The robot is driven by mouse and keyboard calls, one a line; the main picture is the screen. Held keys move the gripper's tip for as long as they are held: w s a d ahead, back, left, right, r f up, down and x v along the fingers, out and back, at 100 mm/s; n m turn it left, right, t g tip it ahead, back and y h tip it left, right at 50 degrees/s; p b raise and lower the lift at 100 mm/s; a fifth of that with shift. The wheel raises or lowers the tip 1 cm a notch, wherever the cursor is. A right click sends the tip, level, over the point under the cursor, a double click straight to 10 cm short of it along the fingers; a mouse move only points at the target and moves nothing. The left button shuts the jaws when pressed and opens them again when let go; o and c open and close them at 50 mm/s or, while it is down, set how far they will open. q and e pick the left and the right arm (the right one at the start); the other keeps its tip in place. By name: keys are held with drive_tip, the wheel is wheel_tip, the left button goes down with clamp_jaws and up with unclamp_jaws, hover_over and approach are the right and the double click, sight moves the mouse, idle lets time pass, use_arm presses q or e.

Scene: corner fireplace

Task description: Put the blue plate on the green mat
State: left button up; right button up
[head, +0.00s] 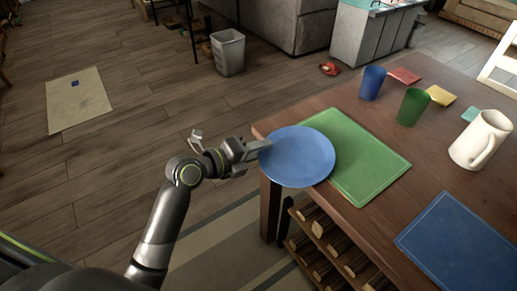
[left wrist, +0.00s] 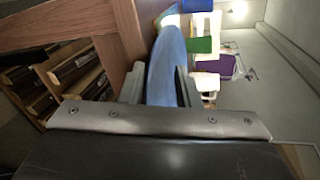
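The blue plate (head: 298,157) is at the table's left corner in the head view. Its right part covers the left edge of the green mat (head: 362,160), and its left part sticks out past the table edge. My left gripper (head: 258,149) is shut on the plate's left rim. In the left wrist view the plate (left wrist: 166,65) shows edge-on between the two fingers (left wrist: 160,88). I cannot tell whether the plate touches the mat or is held just above it. My right gripper is not in view.
On the wooden table, a blue cup (head: 372,83) and a green cup (head: 412,106) stand beyond the mat. A white mug (head: 481,139) is at the right, and a blue mat (head: 462,240) lies at the front right. A rack (head: 328,250) stands below the table edge.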

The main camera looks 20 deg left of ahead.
use_arm(q)
drive_tip(key=shift+r, duration=0.1)
drive_tip(key=shift+r, duration=0.1)
drive_tip(key=v, duration=1.2)
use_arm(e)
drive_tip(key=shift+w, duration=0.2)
